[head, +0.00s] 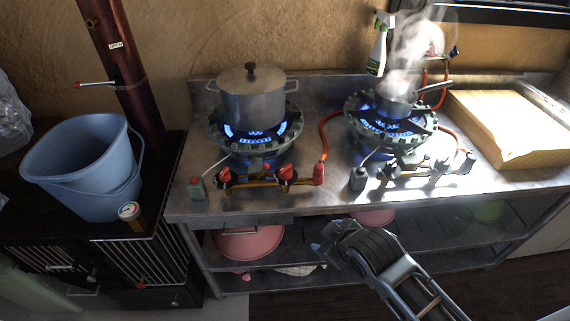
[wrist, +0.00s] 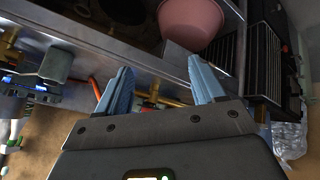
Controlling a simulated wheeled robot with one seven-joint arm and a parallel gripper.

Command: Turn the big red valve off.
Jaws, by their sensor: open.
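Two red valve knobs sit on the brass gas pipe at the front of the left stove. The right one (head: 287,172) looks larger than the left one (head: 225,174). Blue flame burns on the left burner (head: 252,137) under a lidded pot (head: 251,100). My gripper (head: 330,238) is open and empty, low in front of the counter, below and right of these knobs. In the wrist view its two blue-grey fingers (wrist: 160,66) are spread apart. Part of the brass pipe and a small red part (wrist: 150,96) show between and behind them, partly hidden.
A right burner (head: 390,122) is also lit under a steaming saucepan (head: 396,95). An orange hose (head: 326,130) runs behind. A metal counter edge (head: 350,210) lies above a shelf with a pink basin (head: 248,243). A red-tipped lever (head: 95,84) is on a pipe at left, beside a blue bucket (head: 85,165).

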